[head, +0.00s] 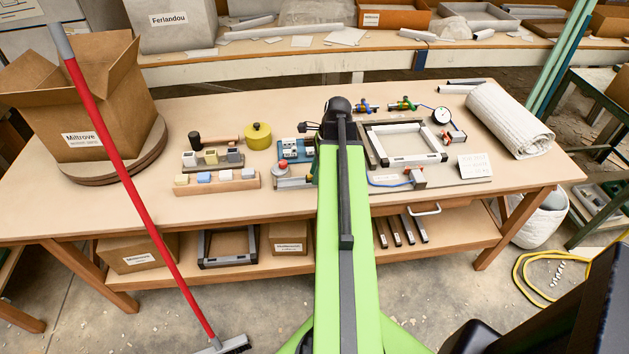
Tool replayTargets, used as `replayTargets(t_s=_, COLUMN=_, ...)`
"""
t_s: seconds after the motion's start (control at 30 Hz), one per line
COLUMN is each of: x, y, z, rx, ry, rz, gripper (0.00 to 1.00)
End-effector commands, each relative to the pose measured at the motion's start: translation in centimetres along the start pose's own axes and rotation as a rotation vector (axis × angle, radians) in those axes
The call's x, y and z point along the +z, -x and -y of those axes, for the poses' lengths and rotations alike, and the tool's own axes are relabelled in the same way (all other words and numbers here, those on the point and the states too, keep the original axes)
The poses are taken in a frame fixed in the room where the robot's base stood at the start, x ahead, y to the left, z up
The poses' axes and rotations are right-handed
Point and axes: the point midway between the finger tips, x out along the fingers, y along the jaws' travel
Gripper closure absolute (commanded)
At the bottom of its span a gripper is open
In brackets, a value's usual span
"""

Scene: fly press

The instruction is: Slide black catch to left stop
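I cannot pick out the black catch for certain; it may be hidden behind my green arm or too small to tell. The white-and-grey rectangular frame (405,158) lies on a grey board on the table, just right of my arm. A blue fixture (292,150) with white blocks stands just left of my arm, and a grey block with a red knob (283,165) is in front of it. My arm reaches forward over the table and ends in a dark rounded joint. My gripper does not show; the arm hides whatever lies beyond and beneath it.
A red-handled broom (130,190) leans across the left front.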

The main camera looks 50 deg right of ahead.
Motion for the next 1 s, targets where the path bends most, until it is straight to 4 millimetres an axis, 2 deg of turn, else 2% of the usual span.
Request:
replayTargets(t_s=0.03, x=0.0, y=0.0, z=0.0, rx=0.000, ry=0.000, rz=0.000, gripper=0.74)
replayTargets(t_s=0.23, x=0.0, y=0.0, z=0.0, rx=0.000, ry=0.000, rz=0.000, gripper=1.00)
replayTargets(t_s=0.6, x=0.1, y=0.0, z=0.0, rx=0.000, ry=0.000, rz=0.000, gripper=1.00)
replayTargets(t_s=1.0, x=2.0, y=-0.5, z=0.1, rx=0.000, ry=0.001, rz=0.000, gripper=1.00)
